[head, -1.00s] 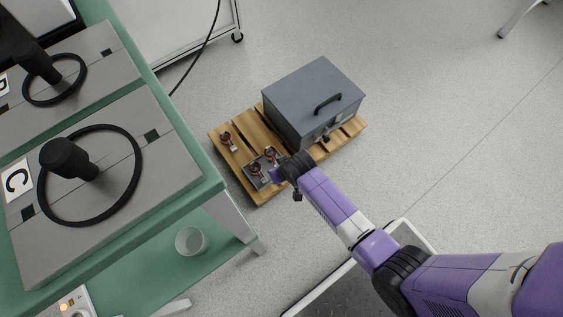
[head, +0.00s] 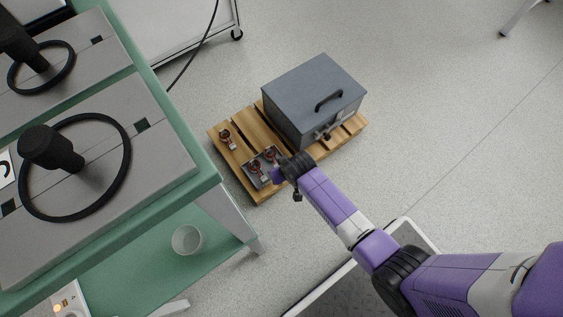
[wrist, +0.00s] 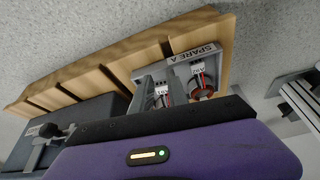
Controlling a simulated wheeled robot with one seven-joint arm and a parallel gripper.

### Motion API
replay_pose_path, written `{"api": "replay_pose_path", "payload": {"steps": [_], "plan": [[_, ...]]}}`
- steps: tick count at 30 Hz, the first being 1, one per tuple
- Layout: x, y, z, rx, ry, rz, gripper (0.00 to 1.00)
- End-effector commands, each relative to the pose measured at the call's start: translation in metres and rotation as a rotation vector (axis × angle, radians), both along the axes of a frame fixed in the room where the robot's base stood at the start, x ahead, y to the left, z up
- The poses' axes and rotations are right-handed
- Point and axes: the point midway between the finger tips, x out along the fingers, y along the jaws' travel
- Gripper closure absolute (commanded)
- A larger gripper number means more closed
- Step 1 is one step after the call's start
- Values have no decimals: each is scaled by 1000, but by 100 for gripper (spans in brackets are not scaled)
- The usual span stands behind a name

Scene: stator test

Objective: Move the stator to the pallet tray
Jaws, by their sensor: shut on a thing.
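The grey pallet tray (head: 263,182) lies on the wooden pallet. In the wrist view the tray (wrist: 196,54) carries the label "SPARE A". Two stators with dark red windings show at the tray, one (head: 256,169) on its left and one (head: 270,157) farther back. My gripper (head: 279,174) is low at the tray's right side. In the wrist view my gripper (wrist: 160,80) is shut on a stator (wrist: 161,96), largely hidden by the fingers. Another stator (wrist: 203,85) sits right beside it in the tray. Whether the held stator touches the tray floor cannot be told.
A third stator (head: 226,138) stands on the pallet (head: 258,125) outside the tray. A grey lidded box (head: 312,95) with a black handle fills the pallet's back right. A green bench (head: 205,185) with grey fixtures stands at left. The floor to the right is clear.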

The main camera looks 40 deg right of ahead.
Motion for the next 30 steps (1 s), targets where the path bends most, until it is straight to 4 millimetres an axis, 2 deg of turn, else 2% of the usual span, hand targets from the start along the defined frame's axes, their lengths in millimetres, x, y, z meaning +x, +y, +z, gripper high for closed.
{"api": "replay_pose_path", "payload": {"steps": [30], "plan": [[0, 0, -19, 0, -2, 0, 100]]}}
